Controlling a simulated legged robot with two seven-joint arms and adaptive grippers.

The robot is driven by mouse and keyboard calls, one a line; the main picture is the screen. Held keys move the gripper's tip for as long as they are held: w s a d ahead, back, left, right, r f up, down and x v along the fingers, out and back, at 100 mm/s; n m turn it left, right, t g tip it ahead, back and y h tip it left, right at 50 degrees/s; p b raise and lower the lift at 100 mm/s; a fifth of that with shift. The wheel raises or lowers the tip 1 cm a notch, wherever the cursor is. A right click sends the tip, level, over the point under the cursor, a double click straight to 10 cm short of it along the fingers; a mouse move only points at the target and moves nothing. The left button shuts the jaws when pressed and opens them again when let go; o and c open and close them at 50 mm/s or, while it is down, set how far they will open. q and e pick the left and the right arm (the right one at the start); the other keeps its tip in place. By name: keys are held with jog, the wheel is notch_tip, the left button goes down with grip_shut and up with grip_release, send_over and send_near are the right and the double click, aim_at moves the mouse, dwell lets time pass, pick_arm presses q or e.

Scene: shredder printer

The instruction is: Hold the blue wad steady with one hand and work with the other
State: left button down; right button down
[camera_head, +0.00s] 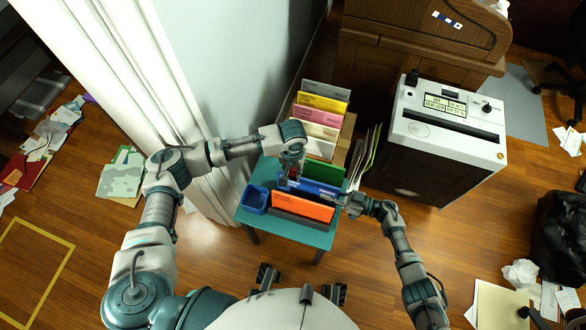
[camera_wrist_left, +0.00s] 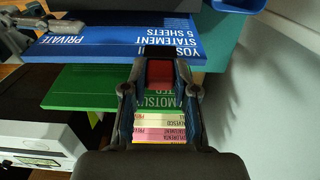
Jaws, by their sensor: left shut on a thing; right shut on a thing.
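The blue wad (camera_head: 318,187), a thin slab with white lettering, stands in the row on the small teal table. It fills the upper part of the left wrist view (camera_wrist_left: 100,46), where the lettering includes "STATEMENT 5 SHEETS PRIVATE". My right gripper (camera_head: 343,199) is shut on the wad's right end; it also shows at the top left of the left wrist view (camera_wrist_left: 45,22). My left gripper (camera_head: 290,180) is over the wad's left part, shut on a small red and black thing (camera_wrist_left: 160,72). Whether this thing touches the wad, I cannot tell.
An orange wad (camera_head: 303,205) stands in front, a green one (camera_head: 325,171) behind. A blue bin (camera_head: 256,199) sits at the left of the teal table (camera_head: 290,232). Several coloured wads (camera_head: 320,117) stand behind. A white-topped shredder (camera_head: 445,108) is at right; a curtain (camera_head: 130,70) is at left.

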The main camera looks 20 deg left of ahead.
pick_arm(q)
jog(key=shift+r, duration=0.15)
jog(key=shift+r, duration=0.45)
dwell(0.3)
jog(key=c, duration=1.7)
grip_release()
grip_shut()
jog(key=shift+w+r, duration=0.15)
jog(key=shift+r, duration=0.45)
